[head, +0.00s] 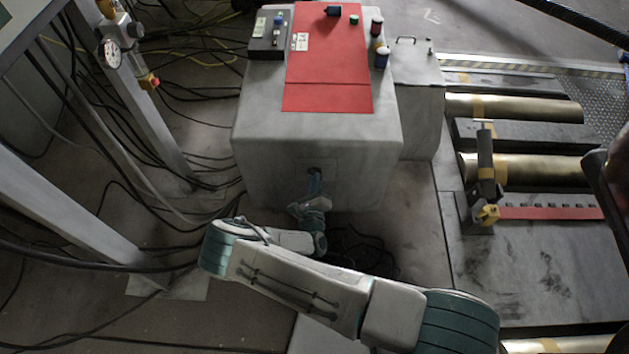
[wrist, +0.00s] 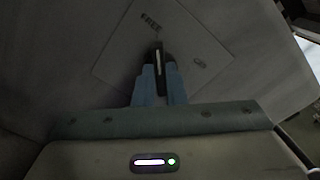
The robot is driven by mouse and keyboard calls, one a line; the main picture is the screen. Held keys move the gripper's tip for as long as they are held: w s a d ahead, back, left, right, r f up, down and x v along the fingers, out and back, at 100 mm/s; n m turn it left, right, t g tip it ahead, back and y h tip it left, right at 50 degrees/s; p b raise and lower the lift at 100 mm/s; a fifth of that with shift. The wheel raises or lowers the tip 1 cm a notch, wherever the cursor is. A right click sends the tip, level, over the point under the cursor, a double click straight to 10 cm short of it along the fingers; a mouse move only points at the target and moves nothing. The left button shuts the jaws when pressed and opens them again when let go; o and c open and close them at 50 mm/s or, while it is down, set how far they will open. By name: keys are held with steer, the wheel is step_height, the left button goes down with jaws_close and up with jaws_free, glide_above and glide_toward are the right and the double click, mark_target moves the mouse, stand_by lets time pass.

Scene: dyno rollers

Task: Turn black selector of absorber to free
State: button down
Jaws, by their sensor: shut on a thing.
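The absorber is a large grey block (head: 315,135) with a red sheet on top, at the centre of the head view. A pale square plate (wrist: 120,60) on its near face shows tilted in the wrist view. The plate reads FREE near its top corner and has a second, illegible mark to the right. The black selector (wrist: 157,52) sits on this plate with a pale line running roughly upward, toward FREE. My gripper (wrist: 159,72) has its blue fingers on either side of the selector and is shut on it.
Small coloured cylinders and a black box (head: 269,34) stand on the block. Metal rollers (head: 515,108) lie to the right. A grey frame post (head: 130,85) with a gauge (head: 110,54) stands left, among cables on the floor. A smaller grey box (head: 417,85) adjoins the block.

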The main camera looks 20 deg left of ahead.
steer(key=shift+a+n, duration=0.1)
steer(key=shift+n, duration=0.2)
steer(key=shift+r, duration=0.1)
steer(key=c, duration=1.5)
jaws_free()
steer(key=p+v, duration=0.2)
steer(key=v, duration=1.1)
steer(key=shift+s+d+p, duration=0.2)
steer(key=shift+s+p, duration=0.1)
steer(key=shift+p, duration=0.05)
